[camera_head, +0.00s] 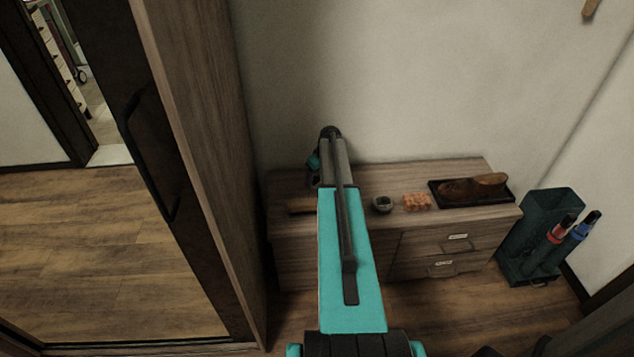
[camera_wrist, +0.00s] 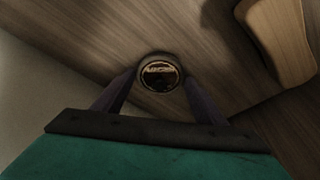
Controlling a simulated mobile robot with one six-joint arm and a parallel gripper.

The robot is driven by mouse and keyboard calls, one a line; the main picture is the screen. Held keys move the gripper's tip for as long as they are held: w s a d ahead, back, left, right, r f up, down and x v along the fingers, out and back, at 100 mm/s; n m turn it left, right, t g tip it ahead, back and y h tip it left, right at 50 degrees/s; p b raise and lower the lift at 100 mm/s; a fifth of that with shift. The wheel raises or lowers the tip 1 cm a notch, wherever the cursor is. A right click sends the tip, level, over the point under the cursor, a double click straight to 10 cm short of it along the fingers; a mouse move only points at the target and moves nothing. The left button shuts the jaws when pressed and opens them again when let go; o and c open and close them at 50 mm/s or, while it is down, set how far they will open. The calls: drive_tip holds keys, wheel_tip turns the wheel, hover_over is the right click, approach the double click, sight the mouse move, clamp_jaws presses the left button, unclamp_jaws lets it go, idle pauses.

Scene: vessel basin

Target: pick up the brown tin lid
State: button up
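The tin lid (camera_wrist: 160,75) shows in the wrist view as a small, dark, round piece with a pale rim and gold-brown lettering. It sits between the two fingertips of my gripper (camera_wrist: 160,78), one finger on each side. The gap between the fingers looks about as wide as the lid, and I cannot tell whether they touch it. In the head view my arm hides the lid and most of my gripper, which is over the back left of the wooden cabinet (camera_head: 430,225).
On the cabinet stand a small dark bowl (camera_head: 382,204), an orange lumpy item (camera_head: 416,202) and a dark tray (camera_head: 506,194) with a brown wooden piece. A light wooden object (camera_wrist: 275,40) lies near the lid. A tall wardrobe (camera_head: 190,150) stands left; a dark green bin (camera_head: 522,250) stands right.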

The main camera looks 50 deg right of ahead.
sight(318, 178)
idle(0.3)
wheel_tip(318, 178, up, 9)
drive_tip(key=shift+f, duration=0.1)
drive_tip(key=shift+r, duration=0.6)
drive_tip(key=shift+c, duration=1.1)
drive_tip(key=shift+s, duration=0.15)
